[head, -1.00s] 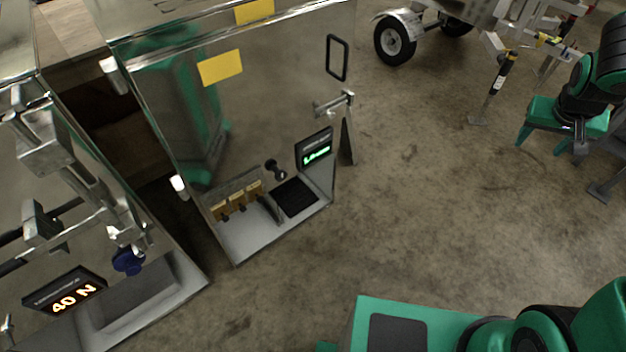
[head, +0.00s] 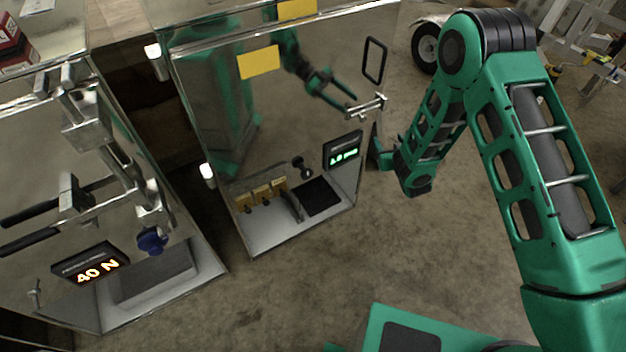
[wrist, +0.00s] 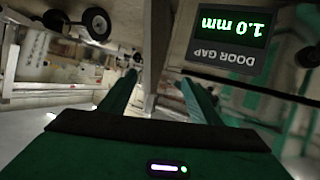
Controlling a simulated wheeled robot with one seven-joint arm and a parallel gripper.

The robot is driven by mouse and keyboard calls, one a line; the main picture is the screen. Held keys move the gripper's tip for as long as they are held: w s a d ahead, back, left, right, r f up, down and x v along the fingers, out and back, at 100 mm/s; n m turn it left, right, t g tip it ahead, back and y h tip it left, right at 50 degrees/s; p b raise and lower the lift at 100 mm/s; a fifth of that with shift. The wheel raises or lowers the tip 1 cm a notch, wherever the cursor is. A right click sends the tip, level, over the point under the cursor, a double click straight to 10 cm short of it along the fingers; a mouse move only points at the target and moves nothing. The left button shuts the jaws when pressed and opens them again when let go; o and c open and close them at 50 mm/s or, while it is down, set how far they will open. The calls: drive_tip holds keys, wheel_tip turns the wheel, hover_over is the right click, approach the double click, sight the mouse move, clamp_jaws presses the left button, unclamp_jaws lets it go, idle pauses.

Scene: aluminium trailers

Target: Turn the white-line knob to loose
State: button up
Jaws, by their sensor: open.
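A small black knob (head: 302,167) sticks out of the polished trailer panel, left of a door-gap display (head: 342,150). I cannot make out a white line on it. A blue knob (head: 152,240) sits on the left panel, beside the 40 N display (head: 90,263). My gripper (head: 380,157) is low at the right edge of the middle panel, partly hidden by that edge and my arm. In the wrist view its two green fingers (wrist: 158,82) are apart with nothing between them. The door-gap display (wrist: 232,35) appears there upside down, reading 1.0 mm, close to the right finger.
A metal latch (head: 366,106) juts from the panel's right edge, above my gripper. Brass-coloured blocks (head: 260,192) and a black pad (head: 320,197) lie on the panel's bottom ledge. The concrete floor (head: 330,270) in front is clear. A wheel (head: 427,47) stands behind.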

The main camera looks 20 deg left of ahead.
drive_tip(key=s+a+f+n+y, duration=0.2)
drive_tip(key=s+a+f+y, duration=0.2)
drive_tip(key=s+a+f, duration=0.5)
drive_tip(key=n+g+y, duration=0.1)
drive_tip(key=n+y, duration=0.1)
drive_tip(key=y, duration=0.3)
approach(308, 176)
drive_tip(key=x, duration=0.8)
drive_tip(key=shift+r, duration=0.2)
drive_tip(key=c, duration=1.1)
